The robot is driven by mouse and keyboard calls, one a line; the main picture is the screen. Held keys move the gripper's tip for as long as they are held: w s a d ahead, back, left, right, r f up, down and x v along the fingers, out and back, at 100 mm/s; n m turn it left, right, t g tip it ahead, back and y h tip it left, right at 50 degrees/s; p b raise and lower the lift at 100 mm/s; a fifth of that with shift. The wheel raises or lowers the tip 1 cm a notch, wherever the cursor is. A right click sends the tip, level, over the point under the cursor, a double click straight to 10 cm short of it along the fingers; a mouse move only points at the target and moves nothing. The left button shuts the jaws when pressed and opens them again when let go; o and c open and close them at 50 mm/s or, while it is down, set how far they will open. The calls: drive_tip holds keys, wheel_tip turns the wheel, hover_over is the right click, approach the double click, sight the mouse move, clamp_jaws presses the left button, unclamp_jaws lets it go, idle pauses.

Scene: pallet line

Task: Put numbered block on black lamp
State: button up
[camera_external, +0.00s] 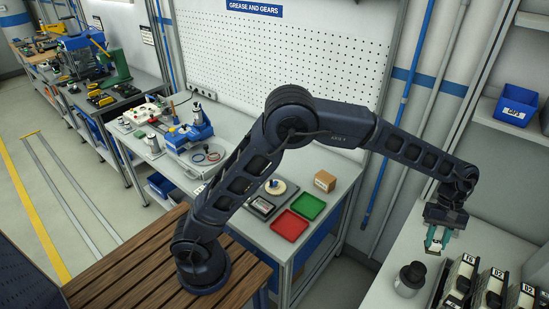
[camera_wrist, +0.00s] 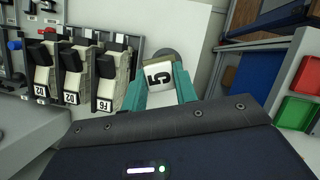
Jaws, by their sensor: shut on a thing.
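My gripper (camera_external: 438,238) is shut on the numbered block (camera_wrist: 158,76), a pale block with a black 5 on its face. In the wrist view the block sits between the two teal fingers. In the external view the block (camera_external: 433,246) is small, held above the right-hand counter. The black lamp (camera_external: 411,275), a dark rounded piece, stands on that counter, below and slightly left of my gripper in the picture. In the wrist view a grey round shape (camera_wrist: 166,54), possibly the lamp, shows partly hidden behind the block. The block and lamp appear apart.
Several labelled black-and-white devices (camera_external: 492,288) stand in a row right of the lamp, also close to my gripper in the wrist view (camera_wrist: 70,70). Blue bins (camera_external: 517,105) sit on a shelf. A red tray (camera_external: 290,225) and green tray (camera_external: 308,206) lie on the middle bench.

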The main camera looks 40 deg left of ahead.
wheel_tip(320, 180, down, 11)
idle(0.6)
drive_tip(key=shift+f, duration=0.15)
drive_tip(key=o, duration=1)
drive_tip(key=shift+o, duration=0.2)
